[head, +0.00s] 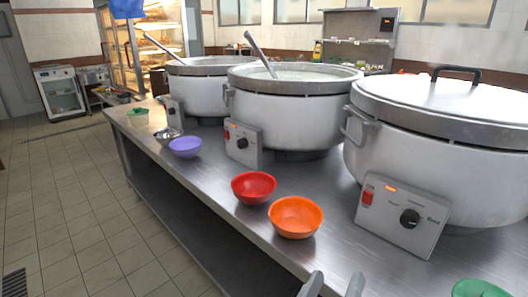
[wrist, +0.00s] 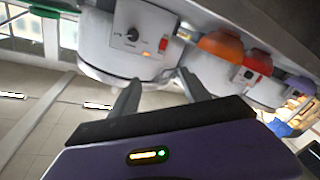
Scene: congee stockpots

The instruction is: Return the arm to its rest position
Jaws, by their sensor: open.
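My gripper (head: 334,284) shows at the bottom edge of the head view, with only its two fingertips in frame. They are apart with nothing between them. They sit in front of the counter's near edge, to the right of and below the orange bowl (head: 295,217). In the wrist view my gripper (wrist: 158,82) also shows two spread, empty fingers. That view is turned over, with a pot's control box (wrist: 137,38) beyond the fingers. The rest of my arm is out of the head view.
The steel counter (head: 190,207) holds a lidded stockpot (head: 440,150) and two open stockpots, one in the middle (head: 300,110) and one farther back (head: 200,95). A red bowl (head: 253,186), a purple bowl (head: 185,147) and a green bowl (head: 478,288) stand along its edge. The tiled floor (head: 65,215) at left is clear.

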